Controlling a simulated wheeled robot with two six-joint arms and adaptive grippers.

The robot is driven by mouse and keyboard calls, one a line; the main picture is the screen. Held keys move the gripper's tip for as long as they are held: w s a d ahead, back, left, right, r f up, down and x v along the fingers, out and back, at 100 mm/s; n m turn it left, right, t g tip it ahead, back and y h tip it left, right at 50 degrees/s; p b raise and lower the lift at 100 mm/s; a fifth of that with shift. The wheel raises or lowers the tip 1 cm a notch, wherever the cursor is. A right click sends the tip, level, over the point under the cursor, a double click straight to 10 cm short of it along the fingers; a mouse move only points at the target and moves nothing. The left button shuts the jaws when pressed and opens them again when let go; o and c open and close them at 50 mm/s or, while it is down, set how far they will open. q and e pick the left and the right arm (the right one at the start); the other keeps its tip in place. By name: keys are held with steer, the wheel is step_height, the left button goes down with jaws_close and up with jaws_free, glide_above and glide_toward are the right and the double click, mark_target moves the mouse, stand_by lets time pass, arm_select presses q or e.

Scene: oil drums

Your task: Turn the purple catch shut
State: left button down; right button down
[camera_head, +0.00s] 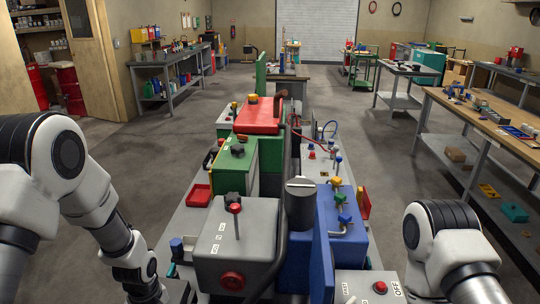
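A small dark, purplish catch or knob (237,150) sits on top of the green box (234,168) in the middle of the bench. It is too small to tell its exact shape or whether it is turned shut. My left arm comes in from the left and runs down out of the bottom edge. My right arm is at the bottom right.
A grey box (236,240) with a red-knobbed lever (235,208) stands in front of the green box. A red box (258,115) is behind. A dark cylinder (300,205) and blue panel (341,226) stand to the right. The floor is clear on the left.

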arm_select(q)
steer(key=shift+w+a, duration=0.1)
steer(key=shift+a, duration=0.25)
stand_by(0.4)
steer(key=shift+s, duration=0.2)
steer(key=shift+s+a+b, duration=0.55)
steer(key=shift+s+b, duration=0.05)
steer(key=shift+s, duration=0.1)
stand_by(0.3)
step_height(320, 180, up, 6)
steer(key=p, duration=0.4)
steer(key=shift+s+d, duration=0.25)
steer(key=shift+s, duration=0.1)
